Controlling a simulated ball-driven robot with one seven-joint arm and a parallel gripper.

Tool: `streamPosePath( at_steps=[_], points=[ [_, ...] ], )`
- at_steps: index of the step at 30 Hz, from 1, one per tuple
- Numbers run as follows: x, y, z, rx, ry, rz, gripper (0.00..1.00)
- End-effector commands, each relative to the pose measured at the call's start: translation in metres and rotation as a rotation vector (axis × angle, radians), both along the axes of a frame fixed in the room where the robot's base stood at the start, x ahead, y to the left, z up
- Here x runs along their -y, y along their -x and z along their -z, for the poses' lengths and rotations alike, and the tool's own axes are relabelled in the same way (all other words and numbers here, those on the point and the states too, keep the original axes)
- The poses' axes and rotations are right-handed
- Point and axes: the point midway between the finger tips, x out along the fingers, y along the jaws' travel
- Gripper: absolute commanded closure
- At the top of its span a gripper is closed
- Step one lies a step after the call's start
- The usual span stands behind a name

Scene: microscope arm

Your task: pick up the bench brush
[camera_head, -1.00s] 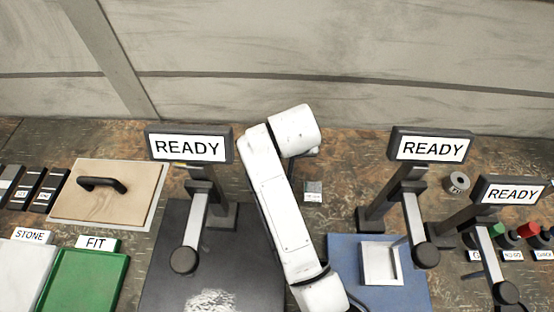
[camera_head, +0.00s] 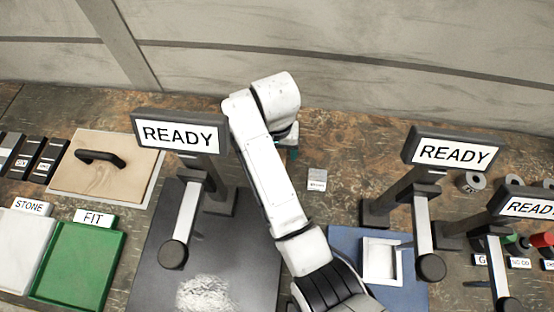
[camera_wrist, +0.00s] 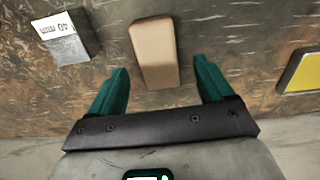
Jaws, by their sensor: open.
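A tan, oblong block (camera_wrist: 155,52) with rounded edges, which looks like the wooden back of the bench brush, lies on the worn bench top in the wrist view; no bristles show. My gripper (camera_wrist: 160,72) is open, its two green fingers spread to either side of the block's near end. The block is not held, and I cannot tell how high the fingers are above it. In the head view my gripper (camera_head: 292,150) is mostly behind my white arm, with only a little green showing. The brush is hidden there.
A small labelled metal block (camera_wrist: 68,40) lies left of the tan block; it also shows in the head view (camera_head: 317,180). A yellow, dark-edged item (camera_wrist: 302,72) lies to the right. READY stands (camera_head: 180,136) (camera_head: 452,152) flank my arm. A green tray (camera_head: 75,265) is at left.

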Motion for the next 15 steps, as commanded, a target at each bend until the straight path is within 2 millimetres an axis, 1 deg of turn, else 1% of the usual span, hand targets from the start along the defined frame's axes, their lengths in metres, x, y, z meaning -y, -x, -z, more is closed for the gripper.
streamPosePath(
  at_steps=[6, 9, 12, 15],
  points=[
    [0.003, 0.006, 0.028, -0.004, 0.003, 0.0, 0.19],
    [0.002, 0.005, 0.041, -0.002, 0.002, 0.0, 0.19],
    [0.002, 0.005, 0.048, -0.001, 0.001, 0.0, 0.19],
    [0.002, 0.005, 0.049, 0.001, 0.0, 0.0, 0.19]
  ],
)
